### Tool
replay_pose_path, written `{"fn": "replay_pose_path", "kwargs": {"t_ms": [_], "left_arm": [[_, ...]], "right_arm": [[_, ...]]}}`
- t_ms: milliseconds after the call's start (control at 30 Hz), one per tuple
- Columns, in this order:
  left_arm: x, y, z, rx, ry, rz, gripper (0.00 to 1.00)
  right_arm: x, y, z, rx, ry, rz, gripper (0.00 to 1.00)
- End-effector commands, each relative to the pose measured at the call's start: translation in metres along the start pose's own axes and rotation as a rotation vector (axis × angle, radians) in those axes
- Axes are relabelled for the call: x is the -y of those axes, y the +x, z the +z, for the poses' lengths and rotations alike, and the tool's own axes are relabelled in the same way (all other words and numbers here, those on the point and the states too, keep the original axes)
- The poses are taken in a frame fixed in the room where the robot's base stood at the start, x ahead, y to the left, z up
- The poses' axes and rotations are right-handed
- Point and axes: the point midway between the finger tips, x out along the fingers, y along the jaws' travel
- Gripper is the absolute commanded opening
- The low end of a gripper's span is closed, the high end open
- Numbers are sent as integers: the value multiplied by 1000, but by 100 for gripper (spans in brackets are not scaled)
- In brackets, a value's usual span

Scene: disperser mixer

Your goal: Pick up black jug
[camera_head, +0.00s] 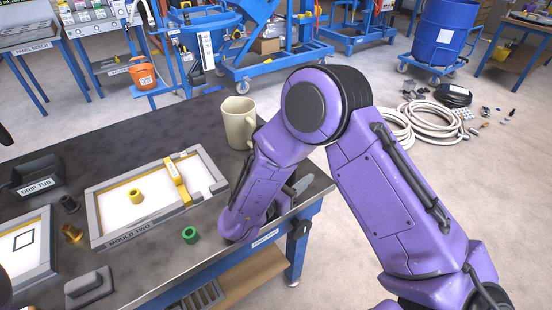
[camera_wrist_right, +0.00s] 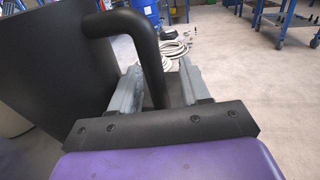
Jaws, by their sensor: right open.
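The black jug (camera_wrist_right: 60,65) fills the left of the right wrist view, its dark body close to the camera. Its thick curved handle (camera_wrist_right: 150,45) comes down between the two grey fingers of my right gripper (camera_wrist_right: 160,68). The fingers are open, one on each side of the handle; whether either touches it I cannot tell. In the head view my purple right arm hides the jug, and only a grey part of the right gripper (camera_head: 300,184) shows at the table's right edge. My left gripper does not show clearly.
A beige jug (camera_head: 240,122) stands behind my right forearm. The dark table (camera_head: 150,262) also holds a mould frame (camera_head: 112,238), a green ring (camera_head: 190,235), a yellow ring (camera_head: 136,196) and a drip tub (camera_head: 37,172). Hoses (camera_head: 432,122) lie on the floor at right.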

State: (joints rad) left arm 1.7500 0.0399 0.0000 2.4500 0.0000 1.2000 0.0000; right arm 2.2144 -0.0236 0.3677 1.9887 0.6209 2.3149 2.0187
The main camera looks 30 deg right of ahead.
Motion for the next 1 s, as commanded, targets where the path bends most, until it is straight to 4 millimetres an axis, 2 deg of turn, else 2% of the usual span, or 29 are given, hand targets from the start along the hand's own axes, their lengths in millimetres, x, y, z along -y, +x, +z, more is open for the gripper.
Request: {"fn": "replay_pose_path", "kwargs": {"t_ms": [200,233,367,1000], "left_arm": [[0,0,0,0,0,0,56],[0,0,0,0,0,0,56],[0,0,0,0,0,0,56],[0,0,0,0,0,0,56]], "right_arm": [[-1,1,-1,1,0,2,46],[-1,1,0,1,0,2,43],[-1,1,0,1,0,2,1],[-1,1,0,1,0,2,0]]}}
